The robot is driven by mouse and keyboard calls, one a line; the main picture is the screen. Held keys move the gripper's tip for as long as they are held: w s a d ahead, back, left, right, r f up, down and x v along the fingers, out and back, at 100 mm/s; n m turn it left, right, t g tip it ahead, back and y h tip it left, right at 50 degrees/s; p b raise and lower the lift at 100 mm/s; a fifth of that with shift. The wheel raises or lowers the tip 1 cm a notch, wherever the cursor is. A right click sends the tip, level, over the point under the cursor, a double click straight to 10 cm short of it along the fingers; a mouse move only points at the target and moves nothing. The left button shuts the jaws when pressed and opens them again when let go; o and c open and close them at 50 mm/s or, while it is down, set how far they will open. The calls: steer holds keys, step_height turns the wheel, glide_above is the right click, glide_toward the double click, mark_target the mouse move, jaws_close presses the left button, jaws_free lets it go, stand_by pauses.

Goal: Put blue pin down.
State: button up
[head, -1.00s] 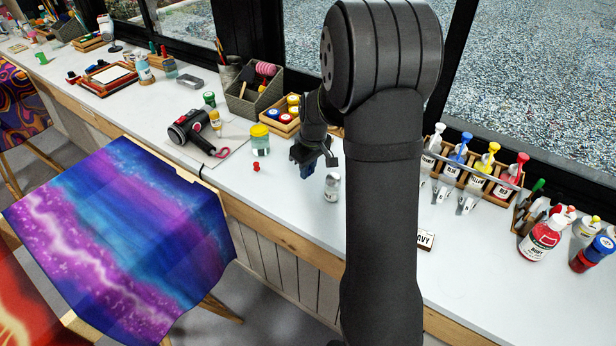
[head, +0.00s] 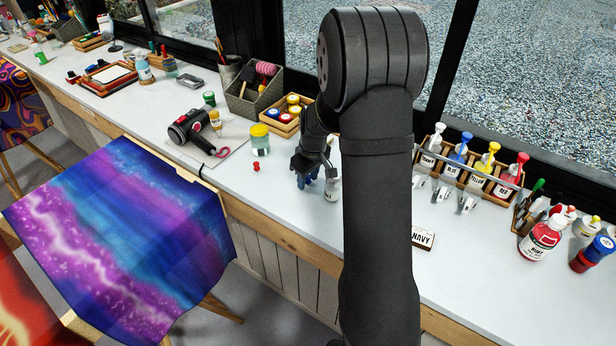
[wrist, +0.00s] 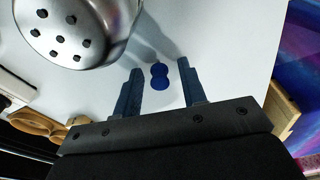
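The small blue pin (wrist: 159,76) shows in the wrist view on the white worktop (wrist: 215,40). It lies between the two blue fingertips of my gripper (wrist: 160,85), with a visible gap on each side. My gripper is open, and its fingers do not touch the pin. In the head view my gripper (head: 307,180) is low at the worktop, left of my arm. The pin cannot be told apart from the blue fingers there.
A metal shaker (wrist: 75,30) with a holed top stands close to the fingers; the head view shows it partly hidden (head: 333,189). A red pin (head: 256,166) and a yellow-lidded jar (head: 260,140) stand to the left. A NAVY sign (head: 423,239) lies to the right.

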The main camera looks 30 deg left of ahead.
mark_target(308, 177)
step_height(308, 177, up, 12)
steer(key=d, duration=0.1)
steer(key=shift+s+d+r, duration=0.15)
steer(key=shift+d, duration=0.1)
steer(key=f, duration=0.4)
steer(key=a+f, duration=0.1)
steer(key=f, duration=0.6)
steer(key=shift+a+f, duration=0.2)
steer(key=shift+f, duration=0.15)
steer(key=shift+w+a, duration=0.1)
steer(key=shift+w, duration=0.1)
steer(key=shift+r, duration=1.5)
